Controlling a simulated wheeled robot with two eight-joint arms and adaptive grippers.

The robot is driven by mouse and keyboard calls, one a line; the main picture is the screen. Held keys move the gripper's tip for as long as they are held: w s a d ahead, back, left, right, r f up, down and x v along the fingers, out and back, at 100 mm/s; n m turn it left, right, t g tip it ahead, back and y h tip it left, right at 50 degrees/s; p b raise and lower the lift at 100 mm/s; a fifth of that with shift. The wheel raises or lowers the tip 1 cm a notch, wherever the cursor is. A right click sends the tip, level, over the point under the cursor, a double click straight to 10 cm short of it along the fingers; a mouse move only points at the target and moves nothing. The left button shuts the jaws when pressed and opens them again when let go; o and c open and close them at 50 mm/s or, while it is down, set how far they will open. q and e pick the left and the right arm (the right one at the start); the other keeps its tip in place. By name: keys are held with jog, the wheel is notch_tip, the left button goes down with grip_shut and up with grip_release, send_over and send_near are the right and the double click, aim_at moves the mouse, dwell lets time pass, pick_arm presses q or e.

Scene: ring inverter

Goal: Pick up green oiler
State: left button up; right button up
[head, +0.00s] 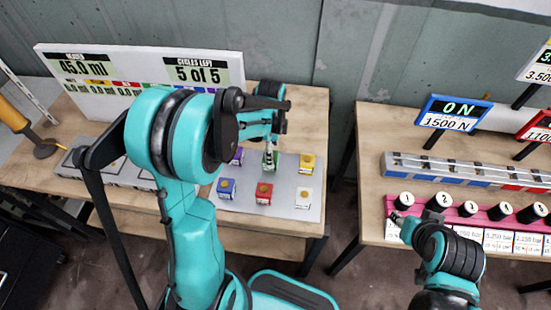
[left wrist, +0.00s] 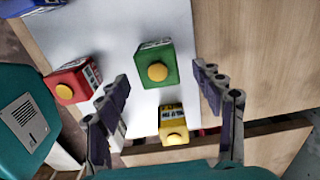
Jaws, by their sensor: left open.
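The green oiler (head: 270,160) stands in the back row on a grey mat, partly hidden by my left gripper (head: 272,138) in the head view. In the left wrist view the green oiler (left wrist: 160,50) is a green box with a round yellow top. It lies just beyond and between the fingertips of my left gripper (left wrist: 160,77), which is open and empty. I cannot tell how far above the oiler the fingers are. My right gripper (head: 398,217) is small beside the pink rack at the right, and its fingers are unclear.
Around the green oiler stand purple (head: 237,156), yellow (head: 307,163), blue (head: 226,188), red (head: 264,193) and white (head: 303,198) ones on the mat (head: 285,210). A display board (head: 130,75) stands behind, left. A pink rack (head: 470,222) with black weights is on the right table.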

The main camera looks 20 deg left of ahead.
pick_arm(q)
jog(key=f+b, duration=0.1)
jog(key=f, duration=0.1)
jog(key=f+b, duration=0.1)
jog(key=f, duration=0.2)
jog(key=shift+s+a+f, duration=0.1)
jog(key=shift+a+f, duration=0.05)
jog(key=shift+a, duration=0.05)
jog(key=c, duration=1.3)
jog(key=shift+r, duration=0.2)
